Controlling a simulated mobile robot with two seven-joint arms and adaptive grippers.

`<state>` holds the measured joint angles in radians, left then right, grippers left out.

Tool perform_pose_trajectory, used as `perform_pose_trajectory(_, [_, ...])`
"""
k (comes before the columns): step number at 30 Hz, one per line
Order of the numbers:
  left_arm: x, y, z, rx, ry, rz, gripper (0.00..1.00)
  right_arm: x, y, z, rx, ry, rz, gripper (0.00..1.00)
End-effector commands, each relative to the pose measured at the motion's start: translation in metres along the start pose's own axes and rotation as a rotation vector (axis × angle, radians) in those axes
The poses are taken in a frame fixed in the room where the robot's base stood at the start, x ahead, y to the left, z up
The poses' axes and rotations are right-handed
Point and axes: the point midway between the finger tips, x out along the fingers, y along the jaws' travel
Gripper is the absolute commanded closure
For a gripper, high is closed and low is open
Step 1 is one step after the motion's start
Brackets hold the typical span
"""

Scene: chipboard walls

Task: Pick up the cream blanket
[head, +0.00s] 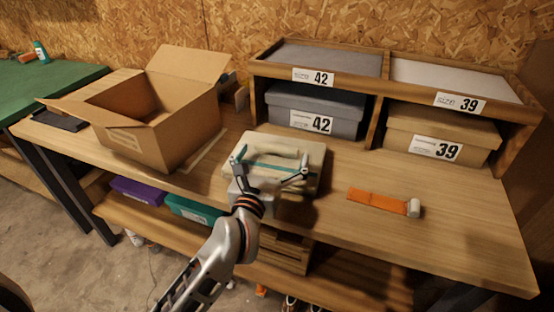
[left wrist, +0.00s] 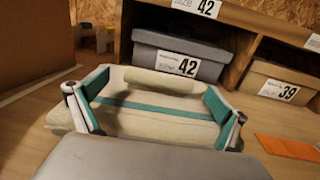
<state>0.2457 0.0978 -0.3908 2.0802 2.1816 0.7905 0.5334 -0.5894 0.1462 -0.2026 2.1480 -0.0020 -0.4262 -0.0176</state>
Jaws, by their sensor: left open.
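The cream blanket (head: 292,147) lies folded on the wooden workbench, in front of the shelf unit, with a teal band across it. It also fills the middle of the left wrist view (left wrist: 165,84). My left gripper (head: 270,166) is open above the blanket's near part. In the left wrist view its two fingers (left wrist: 155,100) stand apart on either side of the blanket, with teal pads facing inward. I cannot tell whether the fingers touch it. The gripper body hides the blanket's near edge. My right gripper is not in view.
An open cardboard box (head: 145,135) stands left on the workbench (head: 330,225). The shelf unit behind holds a grey box (head: 315,110) marked 42 and a tan box (head: 440,135) marked 39. An orange item (head: 378,202) lies right of the blanket. The bench's right front is clear.

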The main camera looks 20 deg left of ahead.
Motion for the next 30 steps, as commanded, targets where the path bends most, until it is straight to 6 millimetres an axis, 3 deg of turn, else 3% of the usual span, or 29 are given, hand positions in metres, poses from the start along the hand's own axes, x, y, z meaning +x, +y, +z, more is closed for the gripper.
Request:
perform_pose_trajectory(6, [0.026, 0.000, -0.001, -0.001, 0.002, 0.000, 0.00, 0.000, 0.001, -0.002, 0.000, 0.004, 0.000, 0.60])
perform_pose_trajectory(14, [0.029, 0.000, 0.000, 0.000, 0.001, 0.000, 0.00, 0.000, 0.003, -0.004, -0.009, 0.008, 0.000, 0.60])
perform_pose_trajectory(20, [0.028, 0.000, 0.000, 0.001, 0.001, 0.000, 0.43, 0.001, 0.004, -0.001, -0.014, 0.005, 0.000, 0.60])
perform_pose_trajectory(30, [0.028, 0.000, 0.004, 0.001, -0.004, 0.000, 0.43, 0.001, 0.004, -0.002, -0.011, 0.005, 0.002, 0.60])
